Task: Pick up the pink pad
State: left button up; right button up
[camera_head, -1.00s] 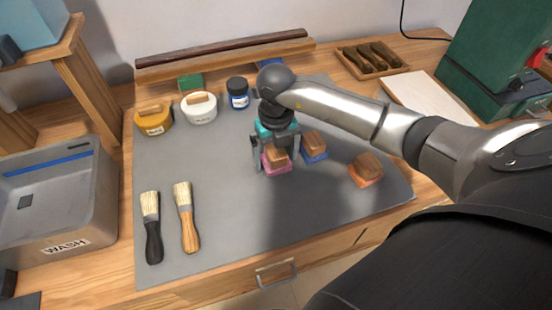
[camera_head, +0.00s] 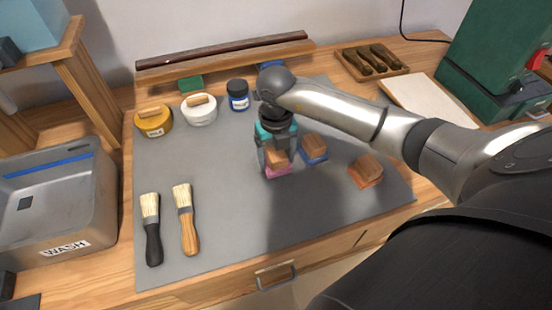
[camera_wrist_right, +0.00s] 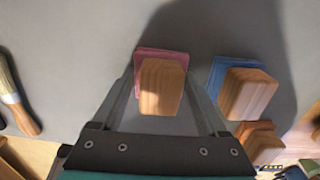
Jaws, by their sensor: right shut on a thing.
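The pink pad (camera_head: 277,172) has a wooden block handle (camera_head: 276,157) on top and rests on the grey mat (camera_head: 230,200). My right gripper (camera_head: 275,160) reaches down over it, its fingers on either side of the handle and shut on it. In the right wrist view, the pink pad (camera_wrist_right: 158,55) and its wooden handle (camera_wrist_right: 162,86) sit between the two fingers of the right gripper (camera_wrist_right: 165,85). My left gripper is not in view.
A blue pad (camera_head: 315,153) with a wooden handle stands close to the right. An orange pad (camera_head: 366,172) lies farther right. Two brushes (camera_head: 184,215) lie at left. Jars (camera_head: 199,110) stand at the back. A grey wash basin (camera_head: 60,200) is at far left.

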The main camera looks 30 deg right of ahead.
jog(key=shift+r, duration=0.1)
notch_tip(320, 180, up, 20)
jog(key=p, duration=0.3)
jog(key=shift+p, duration=0.3)
